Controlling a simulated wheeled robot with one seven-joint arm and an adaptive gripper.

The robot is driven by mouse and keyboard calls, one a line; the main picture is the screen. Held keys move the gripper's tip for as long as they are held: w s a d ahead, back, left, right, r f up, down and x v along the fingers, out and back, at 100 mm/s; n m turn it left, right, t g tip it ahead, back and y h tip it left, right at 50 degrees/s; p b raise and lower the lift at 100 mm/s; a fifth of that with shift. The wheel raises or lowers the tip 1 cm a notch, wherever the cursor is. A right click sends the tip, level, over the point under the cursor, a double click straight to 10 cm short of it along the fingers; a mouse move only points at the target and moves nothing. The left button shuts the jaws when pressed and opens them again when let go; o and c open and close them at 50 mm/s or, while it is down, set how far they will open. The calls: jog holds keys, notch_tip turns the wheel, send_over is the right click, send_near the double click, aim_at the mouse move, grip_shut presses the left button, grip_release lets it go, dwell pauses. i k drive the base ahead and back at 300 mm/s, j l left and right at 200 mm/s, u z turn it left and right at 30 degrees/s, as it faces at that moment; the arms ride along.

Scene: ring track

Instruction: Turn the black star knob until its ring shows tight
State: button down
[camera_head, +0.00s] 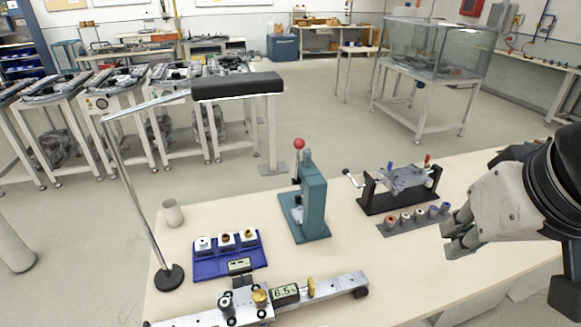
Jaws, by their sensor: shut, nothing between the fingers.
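My gripper (453,240) is shut and empty at the right, above the right part of the cream workbench. It is apart from everything on the bench. I cannot single out the black star knob or its ring with certainty. A small display (286,293) on the rail reads about 6.5.
A teal press (313,207) with a red ball stands mid-bench. Right of it are a black-framed fixture (385,203) and a grey strip (385,229) with several coloured pieces. A blue tray (228,267), grey cup (172,213) and lamp post (143,200) stand left.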

aim_at(224, 303)
jog(key=j+u, duration=0.1)
jog(key=u, duration=1)
jog(key=l, duration=0.1)
